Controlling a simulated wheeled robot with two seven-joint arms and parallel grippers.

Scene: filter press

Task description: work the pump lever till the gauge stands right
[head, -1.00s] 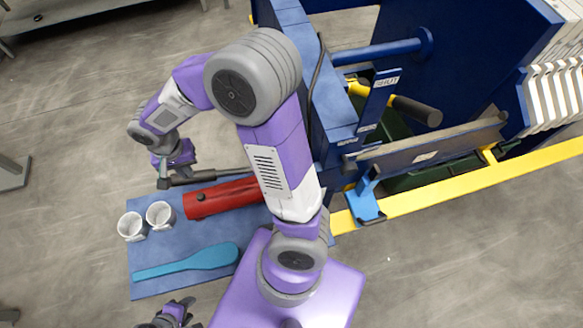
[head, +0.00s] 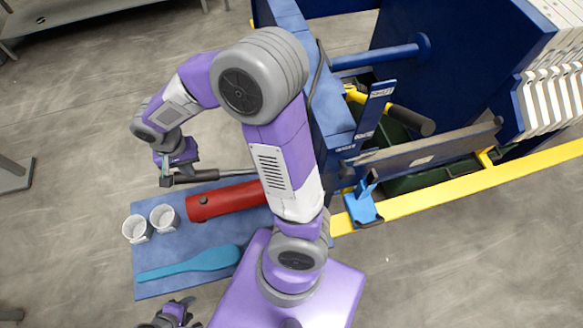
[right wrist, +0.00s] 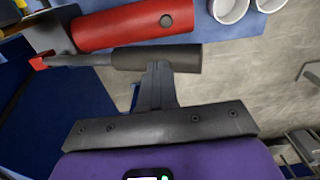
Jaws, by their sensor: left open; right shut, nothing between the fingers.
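The pump lever's dark grip (head: 195,176) sticks out to the left above the blue bench in the head view. In the right wrist view the grip (right wrist: 157,57) lies across the top, with a red piece at the left end of its thin rod. My right gripper (head: 188,166) is shut and empty, with its fingertips (right wrist: 157,75) at the side of the grip, seemingly touching it. My left gripper (head: 180,310) is open and empty at the bottom edge, away from the lever. No gauge face can be made out; my arm hides part of the press.
A red cylinder (head: 225,201), two white mugs (head: 136,229) (head: 164,218) and a teal paddle (head: 195,264) are on the blue bench top (head: 150,289). The blue press frame and yellow rail (head: 450,192) stand to the right. Floor at the left is open.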

